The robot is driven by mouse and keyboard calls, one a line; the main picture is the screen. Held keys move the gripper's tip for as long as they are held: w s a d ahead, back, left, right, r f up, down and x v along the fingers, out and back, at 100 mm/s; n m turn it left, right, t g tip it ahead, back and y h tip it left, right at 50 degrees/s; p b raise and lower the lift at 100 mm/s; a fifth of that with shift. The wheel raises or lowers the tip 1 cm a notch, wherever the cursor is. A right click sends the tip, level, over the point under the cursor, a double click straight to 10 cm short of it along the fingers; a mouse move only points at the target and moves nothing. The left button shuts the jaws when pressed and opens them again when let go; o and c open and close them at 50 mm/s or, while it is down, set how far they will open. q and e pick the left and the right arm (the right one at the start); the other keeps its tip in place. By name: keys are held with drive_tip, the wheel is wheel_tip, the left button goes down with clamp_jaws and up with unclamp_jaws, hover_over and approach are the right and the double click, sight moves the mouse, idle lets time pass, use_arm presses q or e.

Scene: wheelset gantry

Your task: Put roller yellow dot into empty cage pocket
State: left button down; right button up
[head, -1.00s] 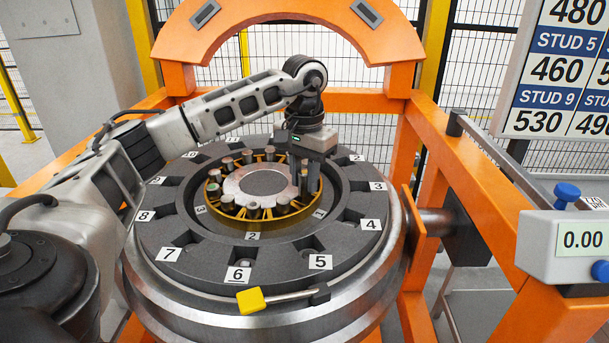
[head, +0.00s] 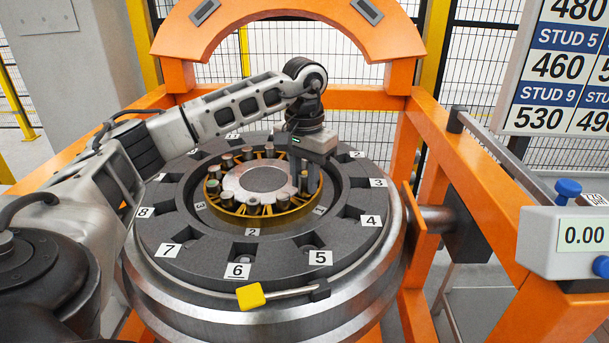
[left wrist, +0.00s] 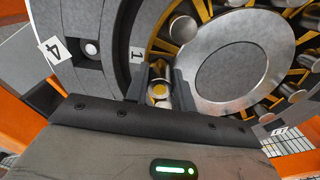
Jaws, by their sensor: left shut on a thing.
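My left gripper (head: 306,182) is over the right side of the yellow roller cage (head: 246,213), fingers pointing down. In the left wrist view its fingers (left wrist: 160,88) are shut on a metal roller with a yellow dot (left wrist: 158,90) on its end face. The roller is at the cage's edge near label 1; its lower end is hidden, so I cannot tell how deep it sits in a pocket. Other metal rollers (head: 253,206) stand in the cage around a grey disc (head: 262,180). My right gripper is out of view.
A dark ring (head: 205,255) with numbered recesses surrounds the cage. Orange gantry beams (head: 460,170) flank the ring, and a 0.00 readout (head: 580,236) stands at right.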

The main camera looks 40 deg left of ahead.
use_arm(q)
drive_tip(key=shift+f, duration=0.15)
drive_tip(key=shift+r+p, duration=0.35)
drive_tip(key=shift+r, duration=0.05)
idle(0.4)
drive_tip(key=shift+p, duration=0.35)
idle(1.0)
drive_tip(key=shift+f, duration=0.35)
drive_tip(key=shift+r, duration=0.2)
idle(0.3)
drive_tip(key=shift+r, duration=0.15)
idle(0.5)
